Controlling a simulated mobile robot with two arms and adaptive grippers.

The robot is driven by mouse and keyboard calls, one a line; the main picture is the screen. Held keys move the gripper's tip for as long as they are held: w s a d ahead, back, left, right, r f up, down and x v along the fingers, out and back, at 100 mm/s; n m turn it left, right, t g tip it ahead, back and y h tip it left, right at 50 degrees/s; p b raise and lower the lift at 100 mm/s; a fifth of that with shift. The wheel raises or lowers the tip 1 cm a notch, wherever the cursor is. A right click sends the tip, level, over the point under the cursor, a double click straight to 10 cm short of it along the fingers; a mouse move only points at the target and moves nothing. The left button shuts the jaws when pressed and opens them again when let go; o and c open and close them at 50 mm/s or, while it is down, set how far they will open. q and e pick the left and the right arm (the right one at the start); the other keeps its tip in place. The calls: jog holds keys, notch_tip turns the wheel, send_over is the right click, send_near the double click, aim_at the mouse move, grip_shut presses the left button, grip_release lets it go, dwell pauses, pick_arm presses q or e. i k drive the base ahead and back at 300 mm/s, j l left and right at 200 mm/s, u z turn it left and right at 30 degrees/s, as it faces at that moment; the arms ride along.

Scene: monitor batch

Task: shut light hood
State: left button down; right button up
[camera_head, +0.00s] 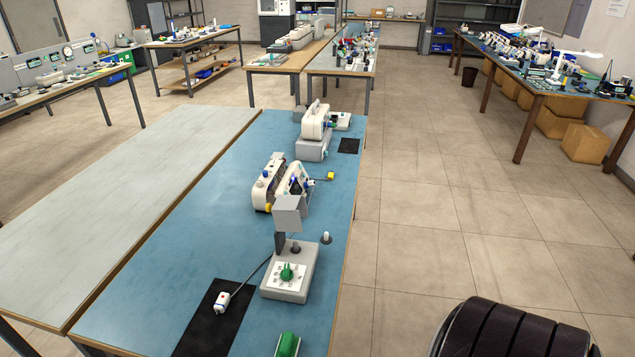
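A light-grey tester (289,286) stands on the blue bench mat in the lower middle of the head view. A green part (287,271) sits on the white plate on its top. A boxy grey hood (288,213) stands up above the back of the tester on a dark upright (280,243), clear of the plate. A small pale round knob (326,238) sticks out at the right. Neither of my grippers is in view.
The blue bench (172,226) also holds a white pump-like device (278,182), another white device (315,121), a white plug (222,301) on a black mat and a green item (288,345). Tiled floor (420,235) is clear to the right.

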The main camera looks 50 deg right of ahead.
aim_at(287, 212)
jog(key=i+j+z, duration=0.1)
jog(key=z, duration=0.4)
jog(key=j+z, duration=0.25)
jog(key=z, duration=0.2)
jog(key=j+z, duration=0.25)
jog(key=z, duration=0.25)
jog(key=j+z, duration=0.2)
jog(key=z, duration=0.25)
